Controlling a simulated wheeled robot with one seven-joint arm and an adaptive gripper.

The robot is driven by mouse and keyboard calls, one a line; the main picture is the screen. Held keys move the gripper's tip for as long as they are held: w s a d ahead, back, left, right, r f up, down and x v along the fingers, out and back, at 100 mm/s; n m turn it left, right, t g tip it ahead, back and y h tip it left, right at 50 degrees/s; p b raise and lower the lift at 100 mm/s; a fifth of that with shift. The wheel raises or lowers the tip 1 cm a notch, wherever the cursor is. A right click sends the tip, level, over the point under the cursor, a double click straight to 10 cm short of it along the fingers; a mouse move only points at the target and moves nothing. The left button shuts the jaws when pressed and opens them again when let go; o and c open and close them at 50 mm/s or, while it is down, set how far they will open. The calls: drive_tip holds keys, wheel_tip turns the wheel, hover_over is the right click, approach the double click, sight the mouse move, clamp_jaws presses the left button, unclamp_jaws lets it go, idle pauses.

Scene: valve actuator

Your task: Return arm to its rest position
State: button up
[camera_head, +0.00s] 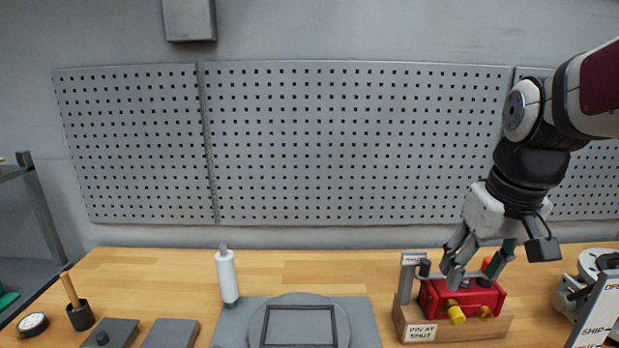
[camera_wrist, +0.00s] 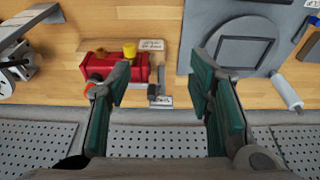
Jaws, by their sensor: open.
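My gripper (camera_head: 482,258) hangs from my arm at the right of the head view. Its fingers point down just over the red valve actuator (camera_head: 432,297), and one finger hides part of it. In the wrist view my gripper (camera_wrist: 163,95) shows two green-padded fingers spread apart with nothing between them. The red actuator also shows in the wrist view (camera_wrist: 98,66), behind and left of the left finger. It has yellow fittings (camera_head: 456,313) and sits on a wooden block (camera_head: 413,322) with a label reading "PIN AT SHUT". Whether a finger touches it, I cannot tell.
A grey plate with a round disc (camera_head: 365,318) lies left of the block. A sign (camera_head: 598,318) and a grey metal part (camera_head: 568,295) are at the right. A perforated panel (camera_head: 350,140) backs the bench.

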drive_tip(key=s+a+t, duration=0.2)
drive_tip(key=s+a, duration=0.3)
drive_tip(key=s, duration=0.7)
drive_tip(key=shift+s+a+r+t, duration=0.2)
drive_tip(key=shift+s+r+t, duration=0.1)
drive_tip(key=shift+s+r, duration=0.05)
drive_tip(key=shift+d, duration=0.1)
